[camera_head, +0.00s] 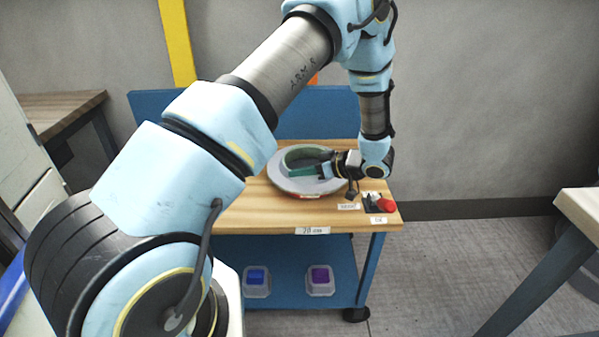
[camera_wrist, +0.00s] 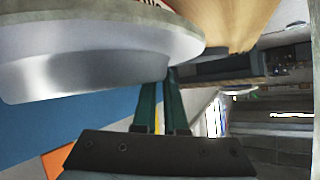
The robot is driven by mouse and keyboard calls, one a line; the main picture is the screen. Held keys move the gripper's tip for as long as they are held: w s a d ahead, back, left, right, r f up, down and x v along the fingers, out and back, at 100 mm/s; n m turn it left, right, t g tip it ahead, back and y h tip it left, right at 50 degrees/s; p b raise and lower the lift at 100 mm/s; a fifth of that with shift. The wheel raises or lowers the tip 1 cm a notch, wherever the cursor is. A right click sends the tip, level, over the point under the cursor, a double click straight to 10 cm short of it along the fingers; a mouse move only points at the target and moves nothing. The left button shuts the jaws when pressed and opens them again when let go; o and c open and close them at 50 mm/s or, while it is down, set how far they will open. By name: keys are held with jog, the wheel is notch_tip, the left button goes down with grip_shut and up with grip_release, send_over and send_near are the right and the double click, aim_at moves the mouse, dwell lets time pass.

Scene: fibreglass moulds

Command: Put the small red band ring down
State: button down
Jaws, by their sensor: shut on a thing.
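My gripper (camera_head: 308,172) has dark green fingers and is over a round grey disc (camera_head: 273,179) on the wooden bench top. The fingers are close together and hold a thing. An olive-green curved ring (camera_head: 291,154) shows at the fingers above the disc. I see no red on it, and its contact with the disc cannot be told. In the wrist view my gripper (camera_wrist: 169,72) reaches up to a large grey round rim (camera_wrist: 100,33) with a shiny pale band, which hides the fingertips.
The bench (camera_head: 260,215) has a blue back panel (camera_head: 240,112) and a lower shelf with a blue block (camera_head: 257,276) and a purple block (camera_head: 320,276) in clear trays. A red knob (camera_head: 387,205) is at the right front corner. Another table (camera_head: 580,209) stands at right.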

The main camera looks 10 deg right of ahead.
jog(key=c, duration=1)
grip_release()
jog(key=v, duration=0.7)
jog(key=shift+s+d+r+b, duration=0.1)
jog(key=shift+d+r+b, duration=0.05)
jog(key=shift+b, duration=0.2)
jog(key=w+a+r+m+t+h, duration=0.2)
jog(key=w+a+r+m+h, duration=0.3)
jog(key=w+r+h, duration=0.6)
jog(key=s+a+m+g, duration=0.1)
jog(key=s+a+g, duration=0.1)
jog(key=s+a, duration=0.5)
jog(key=s+a+m+g, duration=0.1)
jog(key=s+a+g, duration=0.2)
jog(key=s+a, duration=0.4)
jog(key=s+a+m+g+y, duration=0.1)
jog(key=s+a+g, duration=0.2)
jog(key=s+a, duration=0.4)
jog(key=shift+a+r, duration=0.1)
jog(key=shift+a, duration=0.05)
